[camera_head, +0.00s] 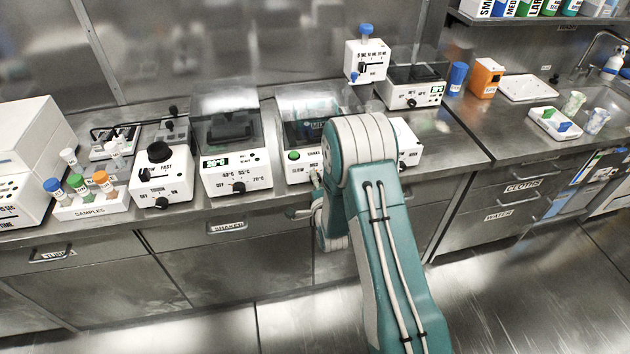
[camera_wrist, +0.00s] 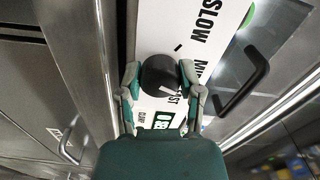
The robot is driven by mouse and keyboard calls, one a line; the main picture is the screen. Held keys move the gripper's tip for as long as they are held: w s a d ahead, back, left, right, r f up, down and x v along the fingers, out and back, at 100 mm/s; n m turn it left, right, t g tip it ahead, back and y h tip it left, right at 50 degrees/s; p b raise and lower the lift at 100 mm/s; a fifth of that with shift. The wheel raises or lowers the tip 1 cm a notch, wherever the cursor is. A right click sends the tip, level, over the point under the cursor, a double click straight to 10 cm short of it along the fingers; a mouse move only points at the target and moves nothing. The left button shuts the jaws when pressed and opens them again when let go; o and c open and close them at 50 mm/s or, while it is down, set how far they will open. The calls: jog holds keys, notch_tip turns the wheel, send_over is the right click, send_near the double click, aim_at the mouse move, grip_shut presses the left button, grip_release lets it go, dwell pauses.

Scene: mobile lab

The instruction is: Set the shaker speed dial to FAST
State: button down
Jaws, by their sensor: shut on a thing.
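The shaker (camera_head: 296,168) is a white box with a clear lid, a green button and speed labels, partly hidden behind my arm in the head view. Its black round speed dial (camera_wrist: 158,70) shows in the wrist view. My gripper (camera_wrist: 160,76) is shut on the dial, one finger on each side. The white line on the dial points to the lower right, toward the partly covered FAST label (camera_wrist: 182,98). SLOW (camera_wrist: 208,20) and part of MID (camera_wrist: 197,72) are readable. In the head view my gripper (camera_head: 317,184) is at the shaker's front, largely hidden by my arm.
A black handle (camera_wrist: 247,84) sticks out beside the dial panel. A heater-like box (camera_head: 235,176) and a dial box marked FAST (camera_head: 161,180) stand left of the shaker. The samples rack (camera_head: 91,206) is farther left. The floor ahead of the drawers is clear.

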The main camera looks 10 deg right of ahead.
jog(key=m, duration=0.5)
jog(key=shift+d+f, duration=0.1)
jog(key=shift+f+m, duration=0.1)
jog(key=shift+m, duration=1.2)
jog(key=shift+s+f, duration=0.1)
jog(key=shift+c, duration=1.5)
grip_release()
jog(key=shift+o, duration=0.2)
jog(key=shift+d, duration=0.1)
